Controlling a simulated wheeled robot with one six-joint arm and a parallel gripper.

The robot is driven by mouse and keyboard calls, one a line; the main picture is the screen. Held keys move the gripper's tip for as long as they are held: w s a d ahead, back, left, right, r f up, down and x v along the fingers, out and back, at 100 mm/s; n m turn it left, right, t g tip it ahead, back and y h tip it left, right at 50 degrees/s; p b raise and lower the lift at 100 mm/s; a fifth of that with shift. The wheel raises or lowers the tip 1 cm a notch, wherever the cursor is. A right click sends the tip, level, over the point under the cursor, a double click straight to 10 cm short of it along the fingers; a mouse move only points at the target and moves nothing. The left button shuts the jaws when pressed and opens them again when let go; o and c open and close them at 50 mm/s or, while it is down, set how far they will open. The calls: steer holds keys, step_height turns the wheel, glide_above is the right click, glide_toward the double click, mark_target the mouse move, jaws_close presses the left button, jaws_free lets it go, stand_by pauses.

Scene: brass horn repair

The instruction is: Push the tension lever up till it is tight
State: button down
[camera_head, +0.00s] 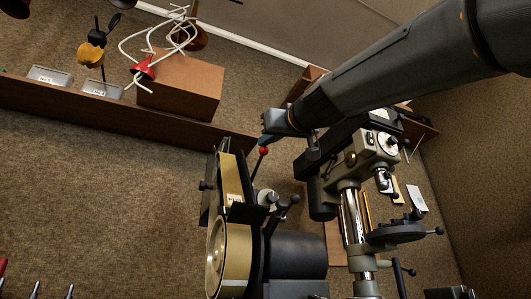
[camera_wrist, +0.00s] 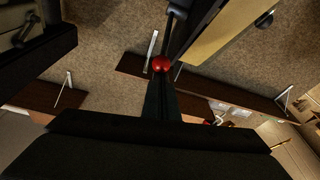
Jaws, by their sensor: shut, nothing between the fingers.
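The tension lever is a thin dark rod (camera_head: 257,166) with a red ball knob (camera_head: 264,150), rising beside the tan belt (camera_head: 235,177) of a belt grinder in the head view. My gripper (camera_head: 268,139) reaches in from the upper right, its tip close by the knob. In the wrist view the red knob (camera_wrist: 161,64) sits right at the end of my shut, empty fingers (camera_wrist: 162,88), and the rod runs up from it. I cannot tell whether they touch. The gripper hides little of the lever.
A drill press (camera_head: 351,205) stands close to the right of the grinder, under my arm. A long brown shelf (camera_head: 110,113) with a wooden box (camera_head: 180,86) and small trays (camera_head: 50,77) runs along the wall. Open room lies left of the grinder.

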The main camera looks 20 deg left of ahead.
steer(key=shift+w+a+f, duration=0.1)
steer(key=shift+w+f, duration=0.05)
steer(key=shift+f, duration=0.15)
step_height(320, 180, up, 5)
steer(key=p, duration=0.4)
steer(key=b+v, duration=0.2)
steer(key=v, duration=0.8)
steer(key=shift+s+a, duration=0.2)
steer(key=shift+a, duration=0.05)
